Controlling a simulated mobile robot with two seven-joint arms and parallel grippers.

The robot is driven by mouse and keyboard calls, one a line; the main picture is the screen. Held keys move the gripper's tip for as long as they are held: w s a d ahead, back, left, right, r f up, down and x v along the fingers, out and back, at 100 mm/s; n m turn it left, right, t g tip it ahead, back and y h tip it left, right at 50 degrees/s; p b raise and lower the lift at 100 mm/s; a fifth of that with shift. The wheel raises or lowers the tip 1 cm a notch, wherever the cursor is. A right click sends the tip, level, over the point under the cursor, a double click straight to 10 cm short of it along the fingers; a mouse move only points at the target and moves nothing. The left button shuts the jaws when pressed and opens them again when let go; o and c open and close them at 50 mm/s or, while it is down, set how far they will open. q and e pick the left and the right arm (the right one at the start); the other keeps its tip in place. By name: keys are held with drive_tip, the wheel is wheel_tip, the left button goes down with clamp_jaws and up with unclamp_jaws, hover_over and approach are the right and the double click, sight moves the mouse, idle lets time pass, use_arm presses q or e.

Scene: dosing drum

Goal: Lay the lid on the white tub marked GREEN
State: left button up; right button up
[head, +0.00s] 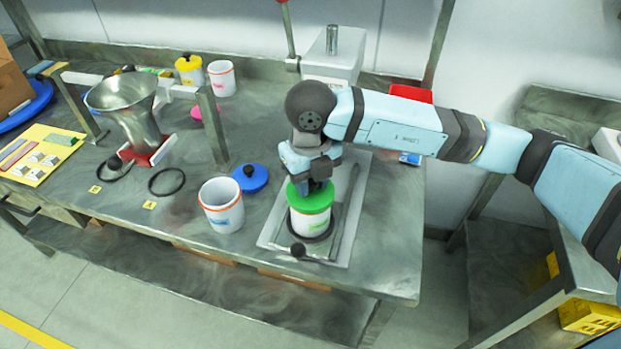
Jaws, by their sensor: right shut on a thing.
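The green lid (309,200) is over the mouth of a white tub (308,224) with a green label. I cannot tell whether the lid is seated on the rim or held just above it. The tub stands upright in a dark ring on the pale tray. My right gripper (311,185) points down and is shut on the green lid. Its fingertips are partly hidden by the wrist. My left gripper is not in view.
An open white tub (221,207) with a blue label stands left of the tray (267,236), beside a blue lid (250,178). A metal funnel (125,100) on a stand is further left. A dark-knobbed handle (298,250) lies at the tray's front. The table's front middle is clear.

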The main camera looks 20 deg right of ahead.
drive_tip(key=o, duration=1.7)
drive_tip(key=shift+r, duration=0.2)
drive_tip(key=shift+r+p, duration=0.45)
drive_tip(key=shift+r, duration=0.25)
drive_tip(key=shift+r+p, duration=0.85)
drive_tip(key=shift+r, duration=0.9)
drive_tip(key=shift+r+p, duration=0.4)
drive_tip(key=shift+r, duration=0.5)
